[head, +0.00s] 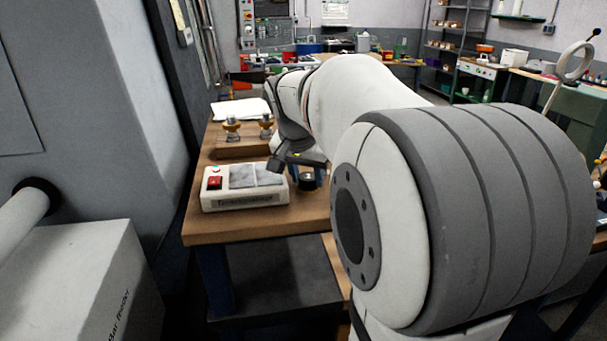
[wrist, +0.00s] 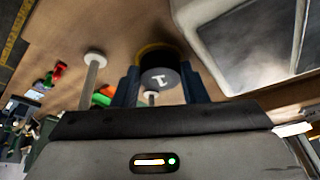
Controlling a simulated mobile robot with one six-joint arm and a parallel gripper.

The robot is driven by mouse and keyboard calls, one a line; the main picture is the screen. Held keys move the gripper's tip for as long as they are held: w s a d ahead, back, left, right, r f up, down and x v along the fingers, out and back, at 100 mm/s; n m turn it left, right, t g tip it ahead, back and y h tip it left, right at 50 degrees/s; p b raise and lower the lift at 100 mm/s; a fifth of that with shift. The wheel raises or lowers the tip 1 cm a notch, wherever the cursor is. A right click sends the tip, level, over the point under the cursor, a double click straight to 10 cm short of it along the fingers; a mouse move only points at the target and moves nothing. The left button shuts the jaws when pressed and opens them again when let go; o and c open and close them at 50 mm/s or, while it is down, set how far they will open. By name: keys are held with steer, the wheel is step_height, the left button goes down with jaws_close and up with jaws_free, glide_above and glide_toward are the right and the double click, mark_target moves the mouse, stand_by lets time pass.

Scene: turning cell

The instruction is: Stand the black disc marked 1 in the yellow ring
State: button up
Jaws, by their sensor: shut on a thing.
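The black disc marked 1 (wrist: 160,78) sits between the two blue fingers of my gripper (wrist: 158,88) in the wrist view, its marked end face toward the camera. My gripper is shut on it. Part of the yellow ring (wrist: 150,47) shows as a thin arc just beyond the disc; the disc hides the rest. I cannot tell whether the disc is inside the ring or above it. In the head view my gripper (head: 308,176) is low over the bench, right of the white box, with the dark disc (head: 308,183) between its fingers.
A white box with a red switch (head: 245,187) stands close left of my gripper on the wooden bench (head: 240,228). Two brass-coloured pieces (head: 232,128) stand on a wooden block behind it. White paper (head: 240,109) lies farther back. A pale round-topped post (wrist: 94,62) stands nearby.

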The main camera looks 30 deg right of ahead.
steer(key=o, duration=0.9)
steer(key=shift+f, duration=0.1)
steer(key=v, duration=1.2)
